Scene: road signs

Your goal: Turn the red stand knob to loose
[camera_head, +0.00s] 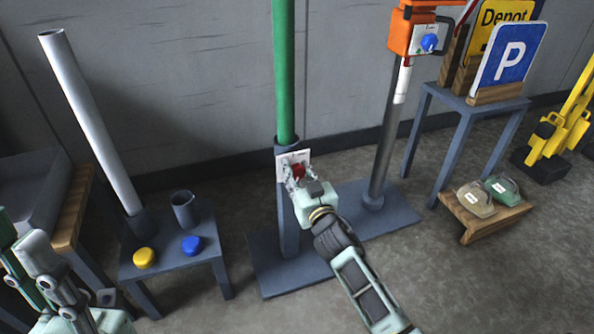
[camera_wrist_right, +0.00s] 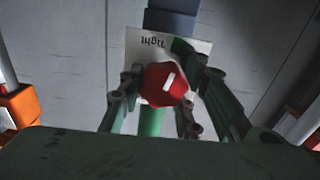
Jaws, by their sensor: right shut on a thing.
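The red knob (camera_head: 298,171) sits on a white label plate (camera_head: 293,157) on the dark stand post (camera_head: 287,215) under the green pole. In the right wrist view the knob (camera_wrist_right: 165,83) is a red disc with a short, slanted white mark. The word "Tight" appears upside down on the plate (camera_wrist_right: 148,48) above it. My right gripper (camera_head: 302,182) is shut on the knob, with a finger on each side of it in the wrist view. The loose marking is not readable. My left gripper (camera_head: 45,262) is at the lower left, away from the stand; its opening is unclear.
A green pole (camera_head: 284,75) rises from the stand. To its right stands a grey post with an orange head (camera_head: 402,32) and blue knob (camera_head: 428,42). A low table (camera_head: 170,265) at left holds yellow and blue caps and a cup. A sign table (camera_head: 455,115) stands at right.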

